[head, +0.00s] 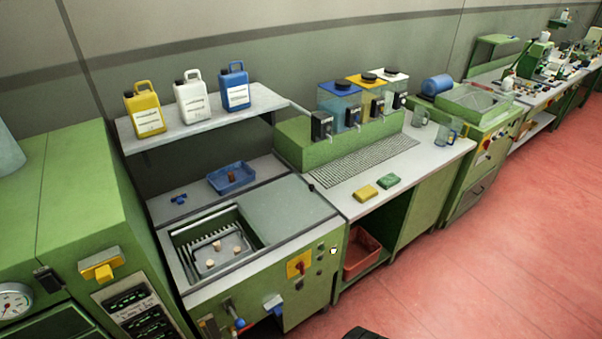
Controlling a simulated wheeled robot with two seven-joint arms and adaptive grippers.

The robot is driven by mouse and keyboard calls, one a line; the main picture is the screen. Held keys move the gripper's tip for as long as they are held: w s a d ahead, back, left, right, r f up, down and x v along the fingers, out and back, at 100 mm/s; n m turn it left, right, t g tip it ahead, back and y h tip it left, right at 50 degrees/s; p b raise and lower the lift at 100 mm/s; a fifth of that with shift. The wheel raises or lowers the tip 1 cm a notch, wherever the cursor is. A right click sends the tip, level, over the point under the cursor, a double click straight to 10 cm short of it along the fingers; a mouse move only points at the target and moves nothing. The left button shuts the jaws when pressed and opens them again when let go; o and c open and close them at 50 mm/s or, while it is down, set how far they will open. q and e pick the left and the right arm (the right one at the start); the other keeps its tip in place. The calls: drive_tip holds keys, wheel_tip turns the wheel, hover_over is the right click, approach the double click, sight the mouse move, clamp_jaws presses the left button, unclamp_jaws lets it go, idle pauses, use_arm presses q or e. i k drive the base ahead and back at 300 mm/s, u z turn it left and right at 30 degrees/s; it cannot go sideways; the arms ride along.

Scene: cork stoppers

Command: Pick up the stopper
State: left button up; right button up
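Three small pale stoppers lie in a grey metal tray (232,262) inside the open basin of the left green machine. One stopper (210,263) is at the front left of the tray, one (217,245) is behind it, and one (237,249) is to the right. A browner, cork-like piece (231,177) stands in a blue tray (246,179) on the back ledge. Neither of my grippers can be made out. A dark shape cuts the bottom edge near the middle, and I cannot tell which part it is.
A shelf (205,127) with yellow, white and blue jugs overhangs the back ledge. A flat grey top (290,210) right of the basin is clear. Yellow and green sponges (366,192) and glass mugs (443,131) stand on the right counter. Red floor (500,260) is open at right.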

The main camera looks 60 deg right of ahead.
sight(231, 175)
drive_tip(key=z, duration=3.5)
drive_tip(key=i, duration=1.25)
drive_tip(key=u, duration=2.8)
